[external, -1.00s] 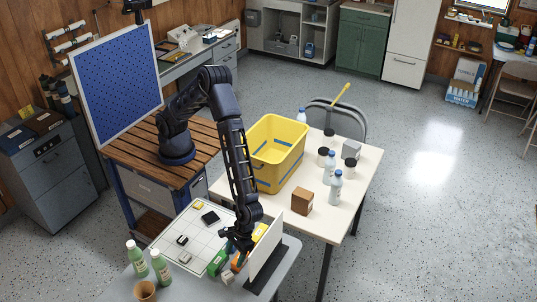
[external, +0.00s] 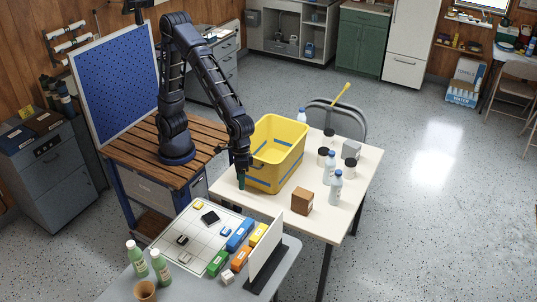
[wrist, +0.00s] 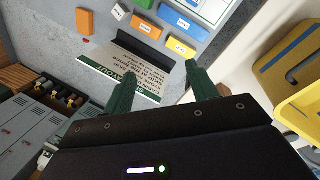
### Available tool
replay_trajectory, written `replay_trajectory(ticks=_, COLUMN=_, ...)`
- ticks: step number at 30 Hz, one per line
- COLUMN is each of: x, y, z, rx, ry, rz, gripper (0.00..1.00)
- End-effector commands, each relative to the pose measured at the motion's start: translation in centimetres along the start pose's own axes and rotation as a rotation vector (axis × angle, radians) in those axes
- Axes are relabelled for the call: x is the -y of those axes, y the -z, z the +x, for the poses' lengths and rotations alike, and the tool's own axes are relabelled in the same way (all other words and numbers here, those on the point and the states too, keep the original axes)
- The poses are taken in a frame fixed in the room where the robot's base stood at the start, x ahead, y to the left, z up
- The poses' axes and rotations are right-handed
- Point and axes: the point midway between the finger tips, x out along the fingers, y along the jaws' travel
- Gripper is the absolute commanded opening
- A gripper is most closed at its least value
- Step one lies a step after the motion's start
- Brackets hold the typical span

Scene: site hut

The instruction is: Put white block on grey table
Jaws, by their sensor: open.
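A small white block (external: 227,277) sits on the grey table (external: 203,288) in the external view, beside the green and orange blocks and left of the upright white panel. A small pale block, likely the same one, shows at the top of the wrist view (wrist: 119,12). My gripper (external: 242,183) hangs beside the yellow bin, well away from the white block. In the wrist view its two green fingers (wrist: 163,78) are spread apart with nothing between them.
Green, orange, blue and yellow blocks (external: 240,234) line the white grid board's right side (external: 195,255). An upright panel (external: 265,252) stands right of them. Green bottles (external: 160,266) and a cup stand at left. The yellow bin (external: 277,150) is on the white table.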

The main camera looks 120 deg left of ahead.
Motion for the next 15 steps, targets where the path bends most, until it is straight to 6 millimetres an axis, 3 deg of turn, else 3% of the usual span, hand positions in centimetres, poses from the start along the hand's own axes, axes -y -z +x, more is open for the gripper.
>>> replay_trajectory(ticks=1, x=1.2, y=0.0, z=-1.7, rx=-0.02, ry=-0.004, rz=0.025, gripper=0.58)
replay_trajectory(ticks=6, x=5.4, y=-0.4, z=-6.1, rx=-0.077, ry=-0.006, rz=0.124, gripper=0.58)
replay_trajectory(ticks=15, x=13.3, y=-2.1, z=-12.5, rx=-0.171, ry=0.004, rz=0.291, gripper=0.58)
